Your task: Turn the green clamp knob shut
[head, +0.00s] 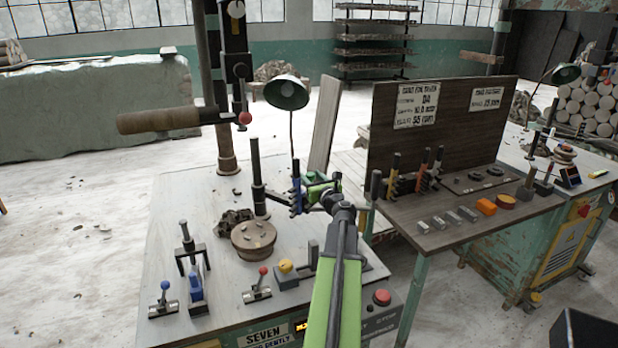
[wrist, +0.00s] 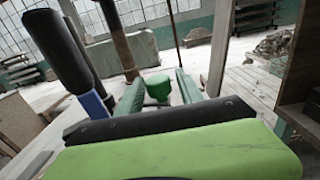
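The green clamp knob (wrist: 158,86) shows in the wrist view as a short round cap, beyond the body of my gripper. My gripper (wrist: 157,84) has its two green fingers apart, one on each side of the knob. I cannot tell whether either finger touches it. In the head view my gripper (head: 318,188) is at the far right part of the white worktable (head: 185,225), beside a dark upright with a blue part (head: 296,198). There the knob is hard to tell from the green fingers.
A dark post (head: 257,180) and a round wooden disc (head: 254,238) stand left of my arm. Lever clamps, one red-knobbed (head: 258,285), sit near the front. A lamp (head: 287,92) and a leaning board (head: 324,125) stand behind. A tool bench (head: 455,235) is at right.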

